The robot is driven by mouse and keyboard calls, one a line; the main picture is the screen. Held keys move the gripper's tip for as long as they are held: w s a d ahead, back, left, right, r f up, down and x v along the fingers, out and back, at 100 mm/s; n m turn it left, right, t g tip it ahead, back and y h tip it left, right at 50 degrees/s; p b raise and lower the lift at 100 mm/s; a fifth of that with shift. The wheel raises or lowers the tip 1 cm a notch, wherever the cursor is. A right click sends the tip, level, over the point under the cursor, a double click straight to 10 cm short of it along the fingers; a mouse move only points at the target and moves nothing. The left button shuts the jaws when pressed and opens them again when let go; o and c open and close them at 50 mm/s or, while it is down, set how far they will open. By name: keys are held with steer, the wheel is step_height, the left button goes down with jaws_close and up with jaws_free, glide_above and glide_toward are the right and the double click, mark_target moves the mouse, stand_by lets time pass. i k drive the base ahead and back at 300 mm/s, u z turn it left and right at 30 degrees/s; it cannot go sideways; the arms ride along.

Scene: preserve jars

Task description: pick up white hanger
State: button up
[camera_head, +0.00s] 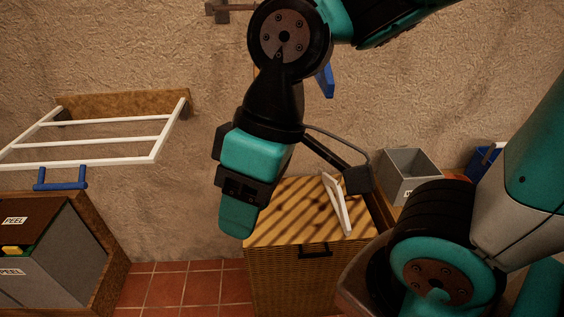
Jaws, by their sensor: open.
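The white hanger (336,202) is on the slatted wooden lid of a woven hamper (290,200), near the lid's right side. It shows as a thin, angled white shape, and I cannot tell whether it lies flat or is tilted up. My gripper (238,217) hangs pointing down, left of the hanger and in front of the lid's left part in the picture. It is open and nothing shows between its fingers. It is apart from the hanger in the picture. My arm and a black part beside the gripper come close to the hanger's right side in view.
A white-barred rack (110,141) juts from the wall at left, with a blue piece (60,180) at its front bar. Below is a box (62,243) labelled PEEL. A grey bin (409,178) stands right of the hamper. Tiled floor (185,285) is open at left.

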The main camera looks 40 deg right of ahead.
mark_target(340, 209)
steer(key=z, duration=3.5)
steer(key=k, duration=0.8)
steer(key=u, duration=1.75)
